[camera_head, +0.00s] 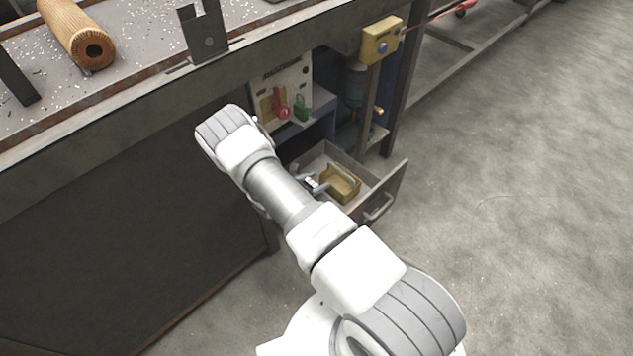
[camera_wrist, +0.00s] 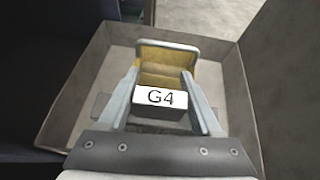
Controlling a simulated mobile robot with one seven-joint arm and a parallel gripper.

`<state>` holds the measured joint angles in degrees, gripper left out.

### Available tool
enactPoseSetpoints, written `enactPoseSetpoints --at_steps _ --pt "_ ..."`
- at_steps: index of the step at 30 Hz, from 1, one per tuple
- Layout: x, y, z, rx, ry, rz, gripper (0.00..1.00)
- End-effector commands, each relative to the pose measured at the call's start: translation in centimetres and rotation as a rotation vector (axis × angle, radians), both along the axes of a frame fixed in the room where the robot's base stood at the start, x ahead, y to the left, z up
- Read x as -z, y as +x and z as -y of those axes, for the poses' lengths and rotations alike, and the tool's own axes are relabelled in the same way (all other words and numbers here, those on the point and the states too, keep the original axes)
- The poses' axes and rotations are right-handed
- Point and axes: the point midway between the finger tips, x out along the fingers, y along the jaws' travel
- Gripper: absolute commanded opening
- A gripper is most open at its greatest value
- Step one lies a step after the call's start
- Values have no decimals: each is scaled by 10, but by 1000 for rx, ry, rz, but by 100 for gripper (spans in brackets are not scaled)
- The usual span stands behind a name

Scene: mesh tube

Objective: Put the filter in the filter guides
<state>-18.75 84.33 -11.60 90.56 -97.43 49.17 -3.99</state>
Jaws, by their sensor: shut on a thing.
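The filter is a yellow-framed block with a tan inside (camera_wrist: 165,75) and a white front label reading G4. It sits in an open drawer and also shows in the head view (camera_head: 341,184). My gripper (camera_wrist: 160,78) has one finger on each side of the filter and is shut on it, and it reaches down into the drawer in the head view (camera_head: 333,180). I cannot tell whether the filter touches the drawer floor. Nothing is clearly recognisable as the filter guides; a dark upright metal bracket (camera_head: 204,36) stands at the bench edge.
The open drawer (camera_head: 385,192) has walls close around my gripper, also in the wrist view (camera_wrist: 75,95). Floor at right is clear.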

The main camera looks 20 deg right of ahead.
Motion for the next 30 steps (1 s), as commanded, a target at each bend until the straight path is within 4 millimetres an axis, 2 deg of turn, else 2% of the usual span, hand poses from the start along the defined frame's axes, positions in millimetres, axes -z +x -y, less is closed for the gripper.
enactPoseSetpoints --at_steps 3,4,9,21,30 --pt "5 0 0 0 -1 0 0" --pt "5 0 0 0 0 0 67" --pt "3 0 0 0 0 0 96" --pt "-3 0 0 0 0 0 96" --pt "-33 -24 -48 -5 1 -1 96"
